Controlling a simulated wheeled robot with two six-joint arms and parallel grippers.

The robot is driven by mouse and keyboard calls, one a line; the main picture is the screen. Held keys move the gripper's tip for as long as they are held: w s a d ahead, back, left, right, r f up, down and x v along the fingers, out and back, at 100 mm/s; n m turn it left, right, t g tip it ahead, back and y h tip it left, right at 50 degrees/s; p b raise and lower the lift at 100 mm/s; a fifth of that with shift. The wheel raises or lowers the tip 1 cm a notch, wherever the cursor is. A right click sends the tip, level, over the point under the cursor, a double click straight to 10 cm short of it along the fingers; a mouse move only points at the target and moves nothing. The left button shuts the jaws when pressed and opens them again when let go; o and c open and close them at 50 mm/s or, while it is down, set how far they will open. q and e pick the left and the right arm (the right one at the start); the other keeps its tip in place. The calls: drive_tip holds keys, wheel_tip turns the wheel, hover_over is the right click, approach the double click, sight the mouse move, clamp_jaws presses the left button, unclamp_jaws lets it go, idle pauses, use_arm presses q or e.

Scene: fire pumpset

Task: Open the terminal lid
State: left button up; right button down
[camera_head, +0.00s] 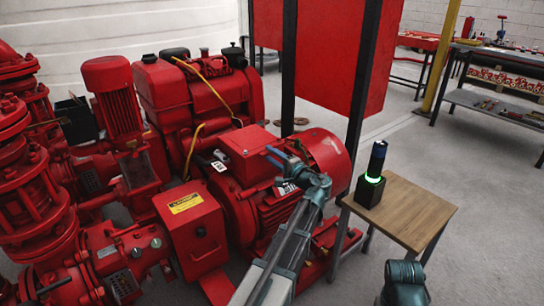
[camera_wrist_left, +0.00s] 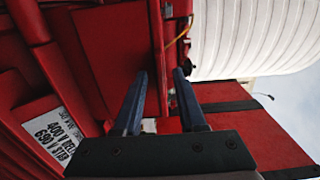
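The red terminal box with its flat terminal lid (camera_head: 250,141) sits on top of the red motor (camera_head: 300,200) in the head view. My left gripper (camera_head: 270,155) is at the right edge of the lid. In the left wrist view its two dark fingers (camera_wrist_left: 161,72) are parted, and the red lid edge (camera_wrist_left: 156,35) runs up between and beyond the tips. I cannot tell whether the fingers touch it. The lid looks closed on the box. My right gripper is out of view; only part of my right arm shows at the lower right of the head view.
A red control box with a yellow label (camera_head: 186,203) stands left of the motor. A wooden side table (camera_head: 415,210) at the right holds a dark cylinder in a green-lit stand (camera_head: 372,180). A dark post and red panel rise behind the motor. Open floor lies at the right.

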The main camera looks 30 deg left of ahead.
use_arm(q)
clamp_jaws()
idle(1.4)
